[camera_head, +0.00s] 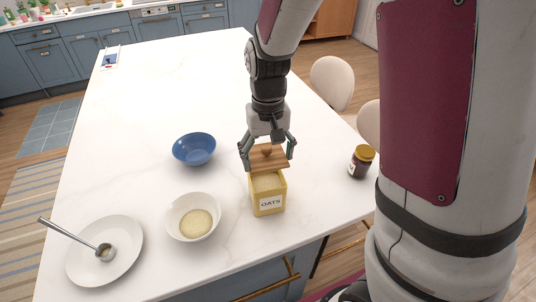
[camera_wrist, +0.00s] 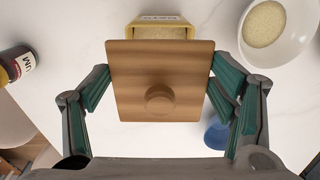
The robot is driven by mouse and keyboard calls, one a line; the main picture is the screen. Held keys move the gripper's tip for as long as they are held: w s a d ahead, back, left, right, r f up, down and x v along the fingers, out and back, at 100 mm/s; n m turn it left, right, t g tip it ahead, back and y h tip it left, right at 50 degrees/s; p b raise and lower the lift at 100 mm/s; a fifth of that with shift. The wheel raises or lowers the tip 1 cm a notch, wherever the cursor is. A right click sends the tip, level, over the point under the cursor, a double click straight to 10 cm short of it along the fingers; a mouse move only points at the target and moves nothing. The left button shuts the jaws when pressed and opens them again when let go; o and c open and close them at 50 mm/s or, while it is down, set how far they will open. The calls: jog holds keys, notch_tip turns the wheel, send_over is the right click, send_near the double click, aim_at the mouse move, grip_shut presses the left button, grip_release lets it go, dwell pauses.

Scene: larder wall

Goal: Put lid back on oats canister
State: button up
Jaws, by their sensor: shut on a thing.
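The oats canister (camera_head: 268,196) is a square yellow box with an OATS label, upright near the front edge of the white table. Its top is uncovered and pale oats show inside. The lid (camera_head: 268,158) is a square wooden plate with a round knob. My gripper (camera_head: 267,162) is shut on the lid by two opposite edges, just above and behind the canister's open top. In the wrist view, the lid (camera_wrist: 135,85) fills the middle between the fingers and hides part of the canister (camera_wrist: 160,31), which shows past the lid's upper edge.
A white bowl with oats (camera_head: 193,217) stands left of the canister, with a blue bowl (camera_head: 194,149) behind it. A plate (camera_head: 105,252) with a metal scoop (camera_head: 75,236) lies at front left. A dark jar with a yellow lid (camera_head: 361,162) stands at right. The table's back is mostly clear.

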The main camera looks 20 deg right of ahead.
jog(key=shift+s+f+b, duration=0.1)
jog(key=shift+f+b, duration=0.75)
jog(key=shift+f, duration=1.95)
jog(key=shift+f, duration=0.55)
dwell(0.6)
jog(key=o, duration=1.2)
jog(key=shift+r+p, duration=0.1)
jog(key=shift+p, duration=0.2)
jog(key=shift+r+p, duration=1.65)
jog(key=shift+r, duration=1.75)
jog(key=shift+c, duration=0.6)
grip_shut()
